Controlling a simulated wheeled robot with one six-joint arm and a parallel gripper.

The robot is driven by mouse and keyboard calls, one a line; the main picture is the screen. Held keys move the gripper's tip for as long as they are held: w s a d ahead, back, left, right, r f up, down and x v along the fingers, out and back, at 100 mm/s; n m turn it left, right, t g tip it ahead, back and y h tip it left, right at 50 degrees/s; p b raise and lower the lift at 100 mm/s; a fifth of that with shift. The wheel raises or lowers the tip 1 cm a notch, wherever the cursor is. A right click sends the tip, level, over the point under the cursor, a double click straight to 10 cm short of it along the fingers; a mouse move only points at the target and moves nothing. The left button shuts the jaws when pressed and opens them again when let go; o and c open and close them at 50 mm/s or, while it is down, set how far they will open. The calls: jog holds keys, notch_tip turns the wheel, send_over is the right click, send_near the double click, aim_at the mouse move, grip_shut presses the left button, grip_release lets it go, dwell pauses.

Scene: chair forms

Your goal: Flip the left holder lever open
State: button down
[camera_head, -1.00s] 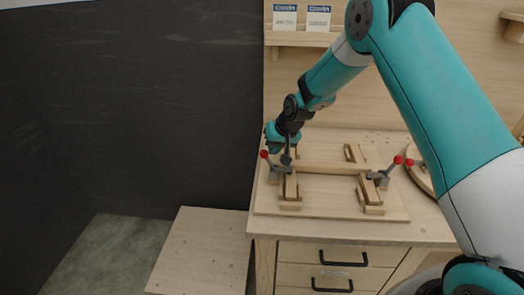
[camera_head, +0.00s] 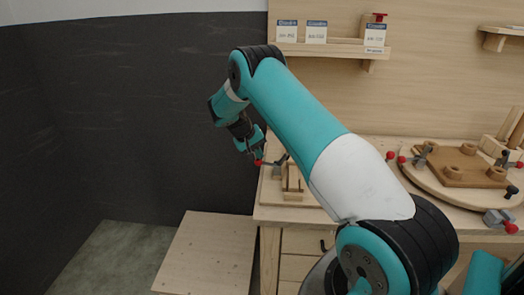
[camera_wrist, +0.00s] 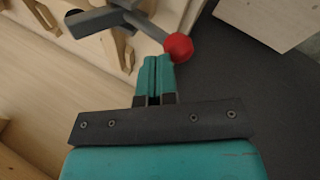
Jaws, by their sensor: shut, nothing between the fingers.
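The left holder lever has a red ball knob (camera_head: 258,162) and a grey clamp body (camera_head: 279,171) on the left side of the wooden fixture (camera_head: 268,194). In the wrist view the knob (camera_wrist: 179,47) and its grey lever arm (camera_wrist: 150,34) stick out sideways from the clamp. My gripper (camera_wrist: 158,64) is shut and empty, its fingertips right beside the knob. Whether they touch it I cannot tell. In the head view my gripper (camera_head: 255,154) is just above the knob, at the fixture's left edge. My arm hides the fixture's right part.
A round wooden board (camera_head: 435,188) with red-knobbed clamps lies on the bench to the right. A shelf (camera_head: 330,50) with label cards is on the back wall. A low wooden platform (camera_head: 205,255) stands at the front left, beside a dark wall (camera_head: 130,120).

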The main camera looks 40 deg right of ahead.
jog(key=shift+w+a+f+b, duration=0.25)
jog(key=shift+f+b, duration=0.15)
jog(key=shift+f, duration=0.15)
jog(key=shift+w+a+f+b, duration=0.2)
jog(key=shift+f+b, duration=0.2)
jog(key=shift+f, duration=0.25)
jog(key=shift+w+r+p, duration=0.1)
jog(key=shift+r+p, duration=0.25)
jog(key=shift+r, duration=0.1)
jog(key=r, duration=0.1)
jog(key=r+p, duration=0.2)
jog(key=shift+w+d+r, duration=0.1)
jog(key=shift+d+r, duration=0.05)
jog(key=shift+d, duration=0.1)
jog(key=w+a+r+b, duration=0.2)
jog(key=w+a+r, duration=0.1)
jog(key=a+r, duration=0.3)
jog(key=shift+w+r, duration=0.25)
jog(key=shift+r, duration=0.15)
jog(key=shift+a, duration=0.15)
